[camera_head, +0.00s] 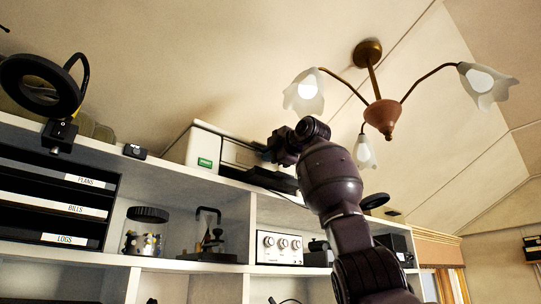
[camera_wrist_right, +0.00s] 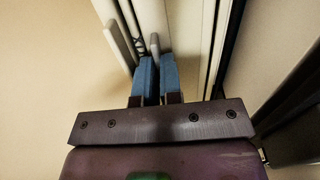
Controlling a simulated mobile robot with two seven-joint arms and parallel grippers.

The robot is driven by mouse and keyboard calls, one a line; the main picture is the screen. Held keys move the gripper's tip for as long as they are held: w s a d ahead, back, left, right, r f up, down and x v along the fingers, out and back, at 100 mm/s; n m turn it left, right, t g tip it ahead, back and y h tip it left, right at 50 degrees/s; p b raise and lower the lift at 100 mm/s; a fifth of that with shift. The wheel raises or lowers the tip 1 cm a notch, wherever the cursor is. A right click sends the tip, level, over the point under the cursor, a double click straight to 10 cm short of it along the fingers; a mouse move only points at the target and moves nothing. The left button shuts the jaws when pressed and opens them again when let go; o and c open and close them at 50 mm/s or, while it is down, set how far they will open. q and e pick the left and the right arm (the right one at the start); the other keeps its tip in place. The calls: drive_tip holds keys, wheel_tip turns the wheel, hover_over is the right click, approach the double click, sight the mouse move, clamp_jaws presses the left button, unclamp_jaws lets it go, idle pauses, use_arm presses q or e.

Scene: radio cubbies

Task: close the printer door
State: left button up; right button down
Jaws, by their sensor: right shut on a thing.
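The white printer (camera_head: 205,148) with a green label stands on top of the shelf unit in the head view. A dark flat panel (camera_head: 272,180) juts from its lower front; I cannot tell whether it is the door or a tray. My right gripper (camera_head: 268,156) is at the printer's front and hides part of it. In the right wrist view its two blue fingers (camera_wrist_right: 157,76) are shut on a thin pale piece (camera_wrist_right: 155,44), which looks like a handle or edge on the printer. The door's angle is hard to tell. My left gripper is not in view.
A magnifier lamp (camera_head: 42,88) stands at the left. The shelf (camera_head: 190,268) below holds a labelled file rack (camera_head: 55,200), a jar (camera_head: 143,235) and a white device with knobs (camera_head: 279,248). A ceiling lamp (camera_head: 380,116) hangs above right of my arm.

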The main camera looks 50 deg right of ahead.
drive_tip(key=shift+w+r+g, duration=0.1)
drive_tip(key=shift+r+g, duration=0.05)
drive_tip(key=shift+g, duration=0.15)
drive_tip(key=c, duration=1.3)
unclamp_jaws()
